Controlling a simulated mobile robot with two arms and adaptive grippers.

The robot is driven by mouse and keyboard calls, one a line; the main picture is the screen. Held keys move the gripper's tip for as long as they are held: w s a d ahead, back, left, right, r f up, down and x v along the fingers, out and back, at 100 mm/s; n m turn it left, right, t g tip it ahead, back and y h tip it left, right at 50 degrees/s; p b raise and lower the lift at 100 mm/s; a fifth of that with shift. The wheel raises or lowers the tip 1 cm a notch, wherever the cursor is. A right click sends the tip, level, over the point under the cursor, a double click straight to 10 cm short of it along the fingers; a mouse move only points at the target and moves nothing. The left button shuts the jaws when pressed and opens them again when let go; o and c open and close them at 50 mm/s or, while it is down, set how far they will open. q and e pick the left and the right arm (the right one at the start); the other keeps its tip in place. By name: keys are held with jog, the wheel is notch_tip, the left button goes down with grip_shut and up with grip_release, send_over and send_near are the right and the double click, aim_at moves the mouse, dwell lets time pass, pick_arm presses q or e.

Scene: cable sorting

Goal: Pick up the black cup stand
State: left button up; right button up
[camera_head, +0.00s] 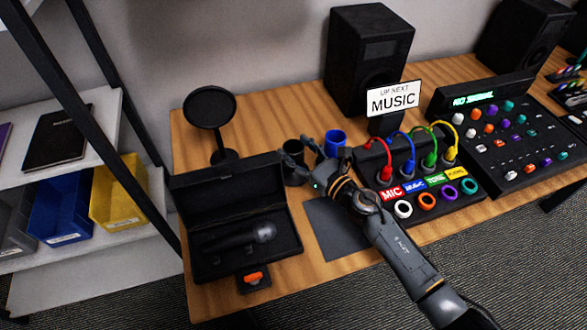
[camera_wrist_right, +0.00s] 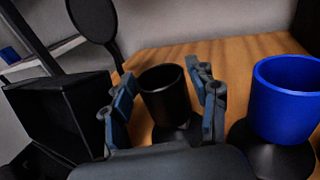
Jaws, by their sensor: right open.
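The black cup stand (camera_head: 294,175) is a black cup on a dark base. It stands upright on the wooden table, right of the open black case. In the right wrist view, the same cup stand (camera_wrist_right: 166,98) sits between the two fingers. My right gripper (camera_head: 298,149) is open around it, with one finger on each side; it also shows in the wrist view (camera_wrist_right: 163,74). I see gaps between the fingers and the cup's upper part. The lower base is partly hidden by the gripper. My left gripper is not in view.
A blue cup (camera_wrist_right: 284,98) on a black base stands close on the right. The open case (camera_head: 235,215) holds a microphone (camera_head: 240,238). A round black disc on a stand (camera_head: 209,108) is behind it. A cable panel (camera_head: 462,190) lies right.

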jog(key=shift+w+a, duration=0.45)
grip_shut()
jog(key=shift+r, duration=0.1)
notch_tip(320, 180, up, 18)
jog(key=p, duration=1.2)
